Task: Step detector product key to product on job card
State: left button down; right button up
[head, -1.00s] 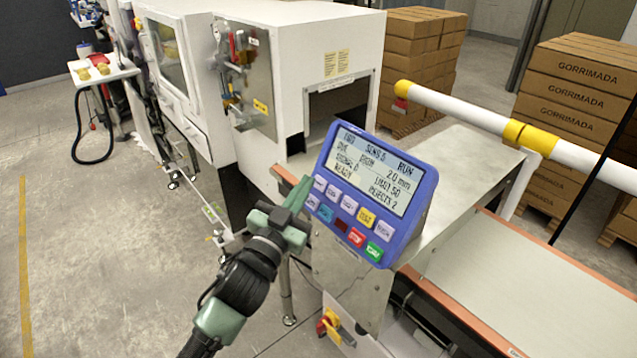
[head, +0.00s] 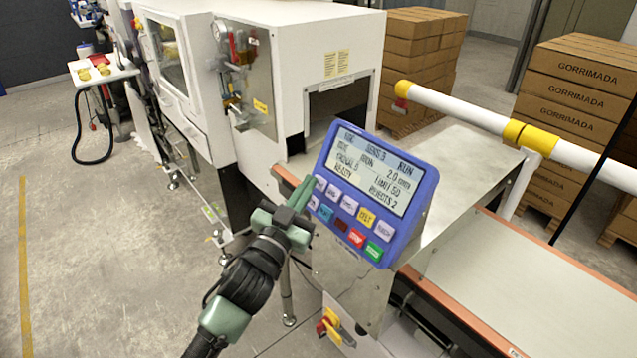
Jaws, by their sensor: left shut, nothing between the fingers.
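The blue detector panel (head: 372,190) stands tilted on a steel cabinet in the middle of the head view. Its grey screen (head: 376,168) shows several lines; SENS 3, RUN, 2.0 mm, LIMIT 50 and REJECTS 2 seem readable, other words are blurred. Below are two rows of keys: pale ones, a yellow key (head: 366,217), a teal one, a dark red one, a red key (head: 357,238) and a green key (head: 374,250). My left gripper (head: 303,190) is shut and empty, its tips beside the panel's left keys. I cannot tell whether it touches. No job card is identifiable. My right gripper is not in view.
A white machine (head: 290,60) with an open tunnel stands behind the panel. Stacked cartons (head: 575,85) stand behind.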

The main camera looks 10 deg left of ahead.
pick_arm(q)
jog(key=shift+w+d+f, duration=0.25)
jog(key=shift+w, duration=0.05)
dwell(0.5)
dwell(0.4)
jog(key=shift+s+a+r+p, duration=0.4)
jog(key=shift+s+a+r, duration=0.1)
jog(key=shift+s, duration=0.1)
jog(key=shift+s+a+r+p, duration=0.55)
jog(key=shift+s+a+p, duration=0.2)
jog(key=shift+s, duration=0.15)
jog(key=shift+s+a+r+p, duration=0.5)
jog(key=shift+s+a+p, duration=0.1)
jog(key=shift+s+p, duration=0.2)
